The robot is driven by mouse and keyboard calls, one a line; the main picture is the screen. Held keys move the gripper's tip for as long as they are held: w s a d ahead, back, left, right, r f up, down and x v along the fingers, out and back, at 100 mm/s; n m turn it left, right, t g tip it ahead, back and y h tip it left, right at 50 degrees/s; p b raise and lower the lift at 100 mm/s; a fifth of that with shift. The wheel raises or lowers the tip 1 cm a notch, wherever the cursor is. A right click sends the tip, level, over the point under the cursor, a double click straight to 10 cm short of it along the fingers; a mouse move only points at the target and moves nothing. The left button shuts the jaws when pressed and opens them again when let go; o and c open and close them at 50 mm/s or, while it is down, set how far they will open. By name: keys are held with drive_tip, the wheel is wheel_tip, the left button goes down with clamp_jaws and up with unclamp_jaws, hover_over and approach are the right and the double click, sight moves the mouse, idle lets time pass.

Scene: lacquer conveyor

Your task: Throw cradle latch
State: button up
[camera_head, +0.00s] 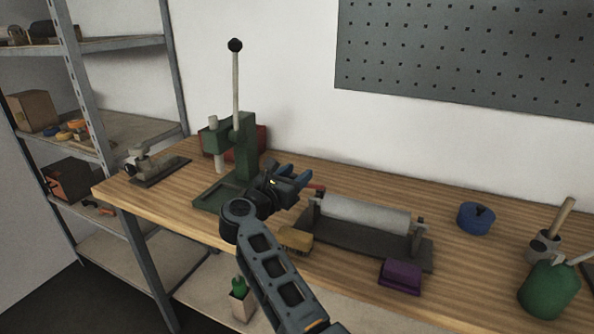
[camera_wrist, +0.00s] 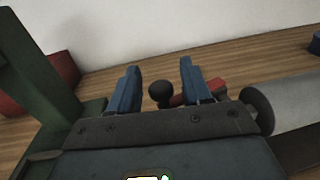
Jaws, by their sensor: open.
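A pale roller (camera_head: 365,214) lies in a dark cradle (camera_head: 335,237) on the wooden bench. A red part (camera_head: 316,187), seemingly the cradle latch, sits at the roller's left end. It also shows in the wrist view (camera_wrist: 208,88), with a dark round knob (camera_wrist: 160,94) at its left. My gripper (camera_head: 294,172) is open, just left of the red part. In the wrist view the blue fingers (camera_wrist: 160,68) stand either side of the knob, with gaps on both sides. The gripper body hides the lower part of the latch.
A green lever press (camera_head: 245,150) stands close behind and left of my gripper, with a red box (camera_head: 262,138) behind it. A yellowish block (camera_head: 296,239) and a purple block (camera_head: 401,277) lie in front. A blue round item (camera_head: 476,218) and green jug (camera_head: 549,290) are right.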

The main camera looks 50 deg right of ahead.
drive_tip(key=shift+w+d, duration=0.1)
drive_tip(key=shift+d, duration=0.4)
clamp_jaws()
idle(0.3)
